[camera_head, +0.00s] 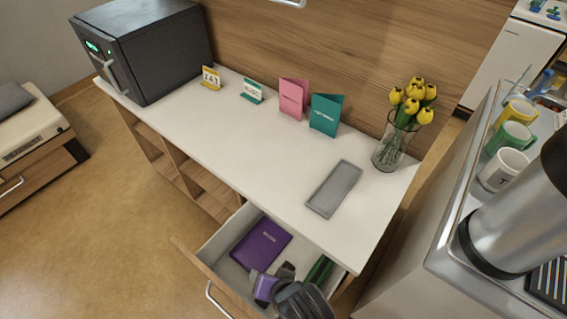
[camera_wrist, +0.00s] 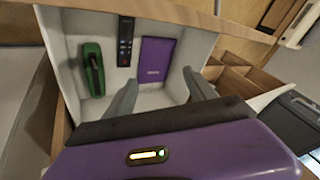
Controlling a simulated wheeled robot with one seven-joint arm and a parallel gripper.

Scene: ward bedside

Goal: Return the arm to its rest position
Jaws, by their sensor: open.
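My gripper (camera_wrist: 165,98) is open and empty, with its two grey fingers apart over the open drawer (camera_wrist: 55,42). In the head view my gripper (camera_head: 280,283) shows low in the picture, over the front part of the drawer (camera_head: 212,254). A purple booklet (camera_head: 261,245) lies flat in the drawer, and it shows beyond the fingers in the wrist view (camera_wrist: 156,58). A dark remote (camera_wrist: 125,42) and a green object (camera_wrist: 92,68) lie beside it. In the head view the green object (camera_head: 319,270) is partly hidden by my arm.
The white desktop (camera_head: 230,146) above the drawer holds a grey tray (camera_head: 334,188), a vase of yellow tulips (camera_head: 392,148), a pink card (camera_head: 293,97), a teal card (camera_head: 326,114) and a dark cabinet (camera_head: 160,55). A metal cart (camera_head: 440,240) with mugs stands close at right. Floor is clear at left.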

